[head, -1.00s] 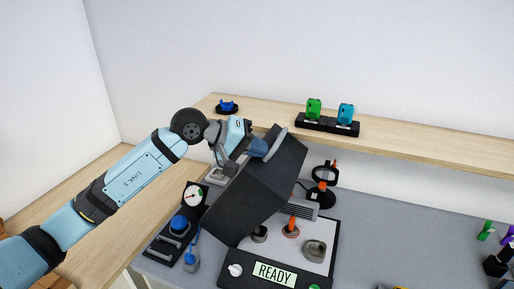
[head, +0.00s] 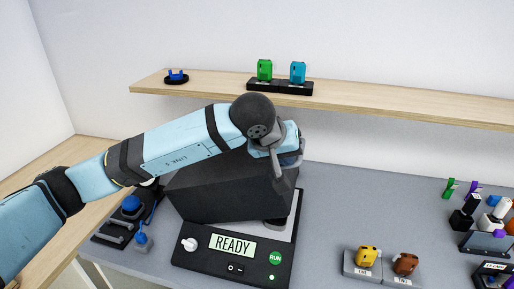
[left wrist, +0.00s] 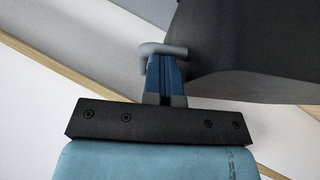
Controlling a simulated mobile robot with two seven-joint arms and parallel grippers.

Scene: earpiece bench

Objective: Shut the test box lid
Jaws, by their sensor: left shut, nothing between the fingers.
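The test box has a dark lid (head: 225,190) over a base with a READY display (head: 233,245). The lid is lowered over most of the base but still tilted, with a strip of the light test surface (head: 285,229) showing at its right side. My left gripper (head: 290,158) is at the lid's upper right edge, partly hidden behind my wrist. In the left wrist view its blue fingers (left wrist: 165,75) are shut with nothing between them, by the grey lid handle (left wrist: 162,50) and the dark lid (left wrist: 245,50). Whether they touch is unclear. My right gripper is not in view.
A shelf (head: 400,101) behind holds green (head: 265,70) and teal (head: 298,72) earpieces. Yellow (head: 367,256) and brown (head: 405,264) ones sit on stands to the right. Blue-topped fixtures (head: 131,205) stand left of the box.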

